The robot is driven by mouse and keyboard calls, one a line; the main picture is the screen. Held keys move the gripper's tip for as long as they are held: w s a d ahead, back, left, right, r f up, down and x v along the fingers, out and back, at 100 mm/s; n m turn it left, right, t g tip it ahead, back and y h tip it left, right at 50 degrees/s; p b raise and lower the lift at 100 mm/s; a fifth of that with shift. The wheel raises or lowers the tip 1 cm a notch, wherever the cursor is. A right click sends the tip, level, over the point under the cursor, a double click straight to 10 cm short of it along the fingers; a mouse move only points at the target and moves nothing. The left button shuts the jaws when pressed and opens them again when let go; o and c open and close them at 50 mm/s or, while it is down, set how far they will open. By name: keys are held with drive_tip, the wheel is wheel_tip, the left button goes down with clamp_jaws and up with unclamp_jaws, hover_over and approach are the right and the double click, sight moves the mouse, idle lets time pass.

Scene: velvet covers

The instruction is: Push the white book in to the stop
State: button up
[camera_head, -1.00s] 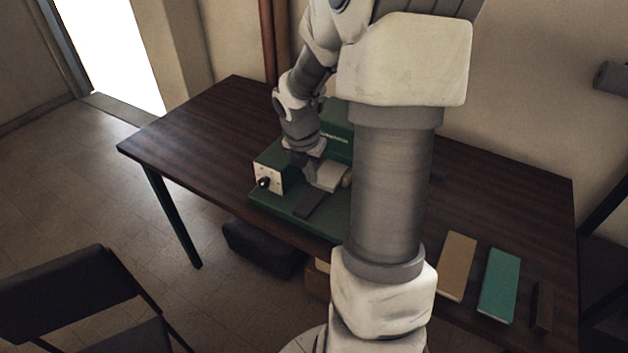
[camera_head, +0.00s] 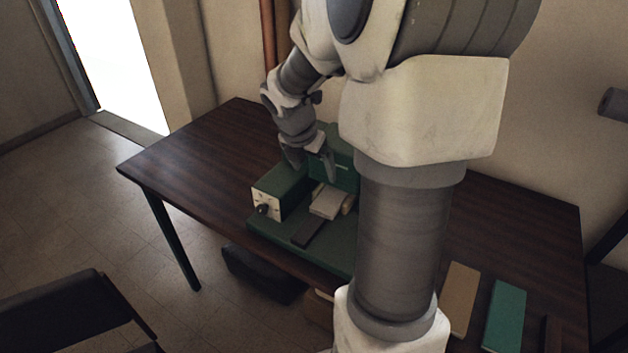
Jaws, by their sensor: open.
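The white book (camera_head: 329,201) lies flat on the bed of a green machine (camera_head: 262,233), behind a dark flat bar (camera_head: 308,232). Its far side faces the machine's green upright part (camera_head: 342,178); I cannot tell whether it touches any stop. A small pale roller-like part (camera_head: 349,203) shows at its right. My gripper (camera_head: 311,172) is open and empty, pointing down above and behind the book's left side, apart from it as far as I can see. My arm hides the machine's right end.
The machine's left block carries a pale plate with a black knob (camera_head: 262,209). A tan book (camera_head: 460,298) and a teal book (camera_head: 504,315) lie at the right of the dark table (camera_head: 190,160). The table's left part is clear. A chair (camera_head: 75,320) stands in front at left.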

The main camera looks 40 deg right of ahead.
sight(326, 204)
idle(0.3)
drive_tip(key=b+x, duration=0.5)
drive_tip(key=x, duration=1.2)
drive_tip(key=shift+f, duration=0.15)
drive_tip(key=c, duration=1.1)
drive_tip(key=o, duration=1.1)
drive_tip(key=p+v, duration=0.5)
drive_tip(key=v, duration=1.2)
drive_tip(key=shift+r, duration=0.2)
drive_tip(key=shift+a, duration=0.1)
